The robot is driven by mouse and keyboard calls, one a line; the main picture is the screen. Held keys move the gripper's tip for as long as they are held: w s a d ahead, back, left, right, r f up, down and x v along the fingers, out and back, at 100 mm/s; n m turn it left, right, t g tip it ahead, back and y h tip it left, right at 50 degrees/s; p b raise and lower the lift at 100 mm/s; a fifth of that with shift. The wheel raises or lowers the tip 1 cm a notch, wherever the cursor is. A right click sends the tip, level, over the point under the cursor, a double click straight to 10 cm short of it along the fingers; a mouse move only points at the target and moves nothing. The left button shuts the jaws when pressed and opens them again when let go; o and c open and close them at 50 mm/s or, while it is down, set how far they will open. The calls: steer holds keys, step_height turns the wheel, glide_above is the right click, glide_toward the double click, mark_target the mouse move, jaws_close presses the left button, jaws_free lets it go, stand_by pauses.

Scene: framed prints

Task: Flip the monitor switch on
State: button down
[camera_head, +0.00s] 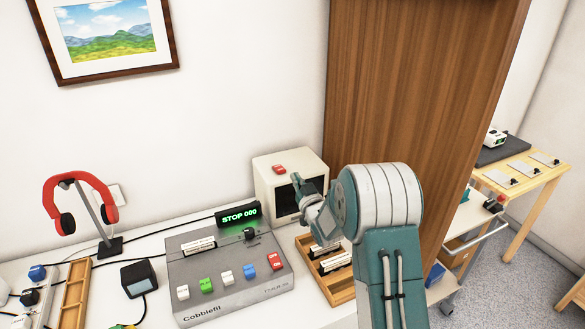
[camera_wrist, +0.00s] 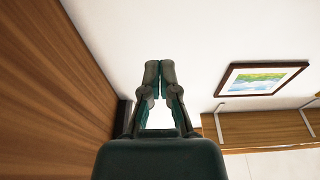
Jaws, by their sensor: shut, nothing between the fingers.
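The monitor (camera_head: 265,190) is a cream box with a dark screen, standing at the back right of the white desk against the wall. A red rocker switch (camera_head: 279,169) sits on its top face; its on or off position is too small to tell. My gripper (camera_head: 296,180) is in front of the monitor's screen side and hides part of the screen. Its tips are a little below and right of the red switch in the picture; I cannot tell whether they touch the monitor. In the wrist view my gripper (camera_wrist: 160,66) has its fingertips together and holds nothing. The monitor does not show there.
A grey console (camera_head: 225,285) with coloured buttons and a lit green display (camera_head: 239,216) stands in front of the monitor. A wooden tray (camera_head: 335,280) is below my arm. A tall brown wooden panel (camera_head: 400,90) rises on the right. Red headphones (camera_head: 80,185) hang on a stand at left.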

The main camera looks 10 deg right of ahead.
steer(key=shift+a, duration=0.7)
steer(key=r, duration=0.2)
glide_above(282, 176)
steer(key=w, duration=0.1)
steer(key=shift+a+f, duration=0.15)
steer(key=shift+a, duration=0.05)
steer(key=f, duration=0.3)
steer(key=shift+s+d, duration=0.1)
steer(key=shift+s, duration=0.2)
steer(key=shift+s+d+f, duration=0.1)
steer(key=shift+d+f, duration=0.15)
steer(key=shift+f, duration=0.25)
steer(key=shift+a, duration=0.1)
